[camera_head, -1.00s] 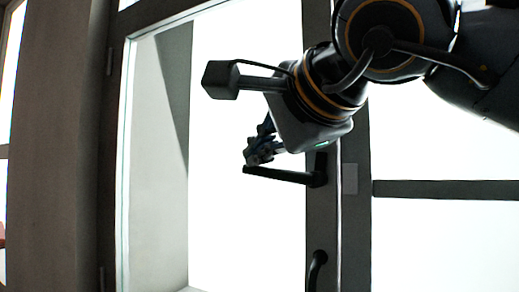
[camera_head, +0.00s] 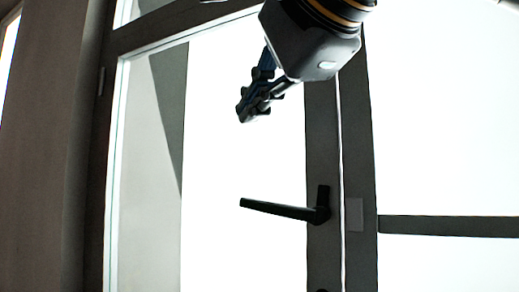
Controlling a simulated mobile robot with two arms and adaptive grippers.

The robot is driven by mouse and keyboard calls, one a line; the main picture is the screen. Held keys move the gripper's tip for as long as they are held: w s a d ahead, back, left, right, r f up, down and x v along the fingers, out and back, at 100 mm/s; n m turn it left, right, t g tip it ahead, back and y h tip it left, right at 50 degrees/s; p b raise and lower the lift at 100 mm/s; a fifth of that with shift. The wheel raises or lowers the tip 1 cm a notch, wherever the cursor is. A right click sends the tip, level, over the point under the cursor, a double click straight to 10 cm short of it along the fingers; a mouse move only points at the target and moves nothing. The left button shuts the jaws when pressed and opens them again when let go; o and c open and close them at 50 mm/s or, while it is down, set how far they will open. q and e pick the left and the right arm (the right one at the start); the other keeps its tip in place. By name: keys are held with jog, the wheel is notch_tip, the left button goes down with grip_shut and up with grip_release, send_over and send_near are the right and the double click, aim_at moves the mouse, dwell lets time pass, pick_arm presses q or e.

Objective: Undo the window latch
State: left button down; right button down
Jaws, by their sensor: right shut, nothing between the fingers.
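The window latch (camera_head: 280,210) is a black lever handle on the dark upright frame bar (camera_head: 322,150). Its lever points left and lies almost level, its free end slightly higher than the pivot. My right gripper (camera_head: 244,114) hangs above the lever, apart from it, with its fingers pointing down and left. The fingers are shut and hold nothing. The window sash (camera_head: 118,40) looks closed against the frame, though I cannot tell for certain. My left gripper does not show.
A brown wall or curtain (camera_head: 45,150) stands at the left. A dark horizontal bar (camera_head: 450,226) crosses the bright pane at the right. Part of a second dark handle (camera_head: 322,290) shows at the bottom edge. The space between gripper and lever is clear.

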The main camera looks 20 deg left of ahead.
jog(key=s+r, duration=0.2)
jog(key=shift+d+r, duration=0.3)
jog(key=shift+r, duration=0.1)
jog(key=shift+s+d, duration=0.1)
jog(key=shift+s, duration=0.1)
jog(key=shift+w, duration=0.1)
